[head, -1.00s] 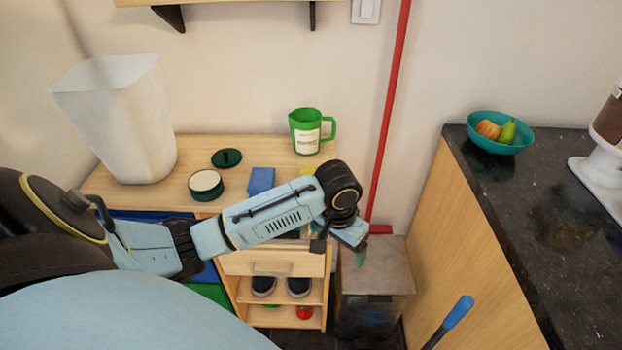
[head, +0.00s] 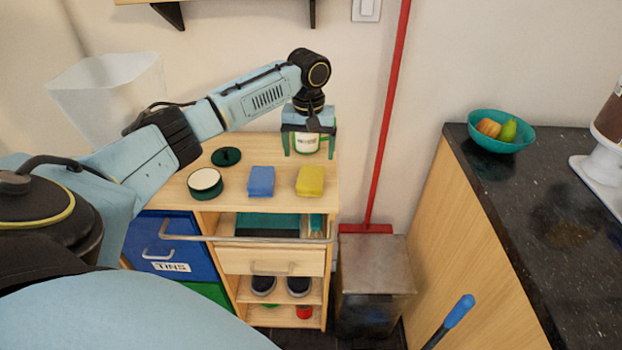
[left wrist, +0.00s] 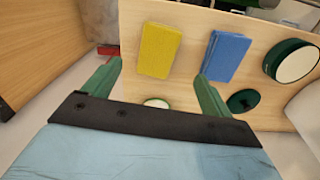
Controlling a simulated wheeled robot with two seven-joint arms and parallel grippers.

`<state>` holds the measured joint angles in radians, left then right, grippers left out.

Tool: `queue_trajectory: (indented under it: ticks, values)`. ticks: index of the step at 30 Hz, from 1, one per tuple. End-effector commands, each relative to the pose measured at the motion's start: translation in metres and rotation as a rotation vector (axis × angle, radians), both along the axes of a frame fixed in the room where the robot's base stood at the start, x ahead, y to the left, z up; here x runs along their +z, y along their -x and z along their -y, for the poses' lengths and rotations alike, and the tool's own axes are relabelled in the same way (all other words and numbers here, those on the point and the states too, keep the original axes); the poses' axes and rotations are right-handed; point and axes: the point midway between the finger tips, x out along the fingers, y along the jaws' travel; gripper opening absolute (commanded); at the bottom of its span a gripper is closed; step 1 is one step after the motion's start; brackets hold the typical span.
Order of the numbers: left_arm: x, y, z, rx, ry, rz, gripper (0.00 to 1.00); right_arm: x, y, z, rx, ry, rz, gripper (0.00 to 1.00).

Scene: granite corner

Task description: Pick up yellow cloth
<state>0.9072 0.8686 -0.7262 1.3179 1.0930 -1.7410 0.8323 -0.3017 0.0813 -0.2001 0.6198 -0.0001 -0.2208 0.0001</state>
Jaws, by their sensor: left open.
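The yellow cloth (head: 310,180) lies folded on the wooden cabinet top, near its front right corner. It also shows in the left wrist view (left wrist: 159,50), beyond and between the fingertips. My left gripper (head: 309,152) is open and empty, pointing down above the cabinet top, behind the cloth in the head view and apart from it. Its two green fingers show in the left wrist view (left wrist: 157,78). My right gripper is not in view.
A blue cloth (head: 261,181) lies left of the yellow one. A round tin (head: 205,183) and a dark green lid (head: 226,156) are farther left, near a white bin (head: 105,95). A red pole (head: 387,120) stands at the right. A rail (head: 250,239) crosses the cabinet front.

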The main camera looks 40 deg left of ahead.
Motion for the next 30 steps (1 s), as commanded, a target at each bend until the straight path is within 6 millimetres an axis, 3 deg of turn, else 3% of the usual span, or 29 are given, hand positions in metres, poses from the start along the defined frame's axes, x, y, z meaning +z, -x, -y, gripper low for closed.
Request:
queue_trajectory:
  ticks: [3, 11, 21, 30]
  values:
    - [-0.025, 0.001, 0.0, -0.001, -0.001, -0.003, 0.85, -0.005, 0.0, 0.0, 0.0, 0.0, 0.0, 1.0]
    - [-0.046, 0.0, 0.001, -0.003, -0.001, 0.0, 0.85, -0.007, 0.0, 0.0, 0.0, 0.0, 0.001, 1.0]
    - [-0.091, 0.0, 0.005, -0.003, -0.001, 0.0, 0.85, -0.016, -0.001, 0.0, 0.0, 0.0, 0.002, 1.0]
    - [-0.095, 0.0, 0.005, -0.004, -0.001, 0.002, 0.85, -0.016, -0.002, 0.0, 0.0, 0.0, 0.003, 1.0]
